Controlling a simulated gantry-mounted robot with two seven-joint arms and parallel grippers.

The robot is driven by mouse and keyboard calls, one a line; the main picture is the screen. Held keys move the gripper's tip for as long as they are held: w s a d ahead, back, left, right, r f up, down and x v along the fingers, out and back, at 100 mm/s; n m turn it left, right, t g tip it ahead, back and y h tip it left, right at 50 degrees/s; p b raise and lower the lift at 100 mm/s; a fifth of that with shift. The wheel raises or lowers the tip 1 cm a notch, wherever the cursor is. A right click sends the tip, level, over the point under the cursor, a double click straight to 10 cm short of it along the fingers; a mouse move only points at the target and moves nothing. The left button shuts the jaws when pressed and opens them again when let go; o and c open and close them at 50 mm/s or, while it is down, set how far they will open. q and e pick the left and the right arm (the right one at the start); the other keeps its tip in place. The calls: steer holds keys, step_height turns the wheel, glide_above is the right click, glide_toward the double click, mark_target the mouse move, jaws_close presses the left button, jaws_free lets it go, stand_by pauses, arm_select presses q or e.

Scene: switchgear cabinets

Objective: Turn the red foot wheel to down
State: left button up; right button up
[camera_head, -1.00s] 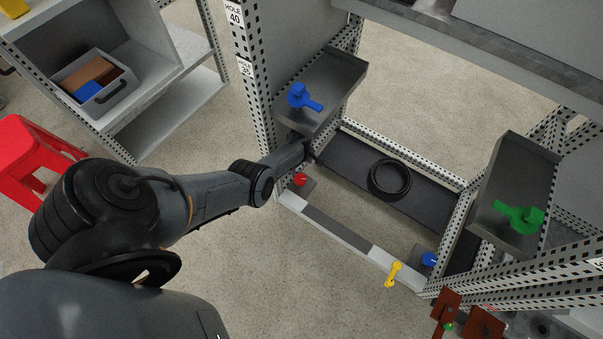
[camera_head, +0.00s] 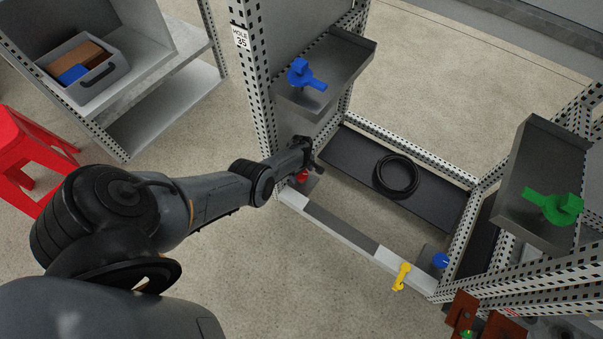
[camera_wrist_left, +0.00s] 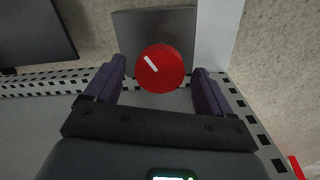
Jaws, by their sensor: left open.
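The red foot wheel (camera_head: 302,176) is a round knob with a white mark, low at the left corner of the frame's base. In the left wrist view the wheel (camera_wrist_left: 163,70) sits on a grey block, its white mark pointing to the upper left. My left gripper (camera_head: 314,168) is at the wheel and partly covers it in the head view. In the left wrist view its two dark fingers stand open on either side of the wheel, with visible gaps. My right gripper is not in view.
A grey shelf with a blue handle (camera_head: 305,75) hangs above my left gripper. A black cable coil (camera_head: 396,176) lies on the dark base panel. A blue knob (camera_head: 440,260), a yellow handle (camera_head: 401,277) and a green handle (camera_head: 553,207) are to the right.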

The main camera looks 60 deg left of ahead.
arm_select(q)
steer(key=c, duration=1.1)
steer(key=shift+o, duration=0.2)
steer(key=shift+n, duration=0.3)
steer(key=n+b, duration=0.1)
steer(key=n, duration=0.4)
steer(key=n+b, duration=0.2)
steer(key=n, duration=0.4)
steer(key=shift+n, duration=0.3)
